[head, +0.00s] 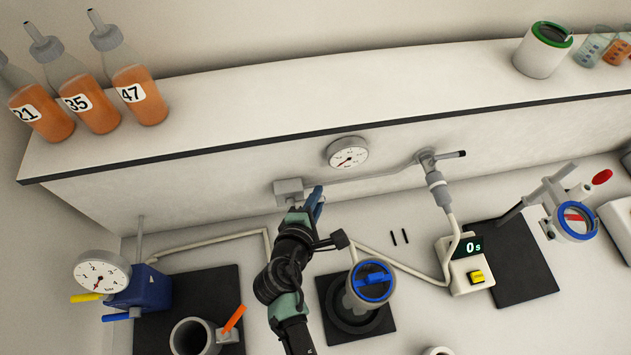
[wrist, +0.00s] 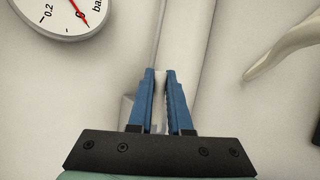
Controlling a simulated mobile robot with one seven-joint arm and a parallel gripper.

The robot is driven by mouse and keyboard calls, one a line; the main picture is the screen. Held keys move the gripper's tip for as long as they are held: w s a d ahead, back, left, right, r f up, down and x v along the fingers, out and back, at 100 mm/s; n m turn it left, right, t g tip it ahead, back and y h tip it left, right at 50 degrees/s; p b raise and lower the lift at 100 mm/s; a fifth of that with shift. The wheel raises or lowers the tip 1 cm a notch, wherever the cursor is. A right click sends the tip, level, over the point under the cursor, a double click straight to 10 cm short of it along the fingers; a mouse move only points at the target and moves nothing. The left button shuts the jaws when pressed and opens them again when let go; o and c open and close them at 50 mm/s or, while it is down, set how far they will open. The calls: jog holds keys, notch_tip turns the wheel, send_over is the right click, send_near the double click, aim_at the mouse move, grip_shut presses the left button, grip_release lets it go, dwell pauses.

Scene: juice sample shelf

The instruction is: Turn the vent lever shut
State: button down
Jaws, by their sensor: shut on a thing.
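My gripper (head: 318,198) has blue fingers and is up at the wall under the shelf, beside a small grey box (head: 289,190). In the wrist view my gripper (wrist: 160,76) is shut on a narrow pale grey piece (wrist: 159,112), which I take to be the vent lever. The fingers hide most of it, and its angle cannot be told. Part of the grey box shows left of the fingers in the wrist view (wrist: 129,106). A thin pipe runs from the box to a grey valve (head: 428,162) with a dark-tipped handle.
A round gauge (head: 347,154) hangs close above the pipe. Below are a blue-topped vessel (head: 371,283), a timer (head: 466,270) reading 0 s and a cream hose (head: 402,262). A blue pump (head: 139,288) with a gauge stands at left. Numbered bottles (head: 88,104) stand on the shelf.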

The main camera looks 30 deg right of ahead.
jog(key=shift+f+m+y+p, duration=0.4)
jog(key=shift+m+y+p, duration=0.15)
jog(key=shift+y, duration=0.15)
jog(key=c, duration=0.8)
grip_release()
jog(key=shift+c, duration=0.2)
notch_tip(320, 180, up, 10)
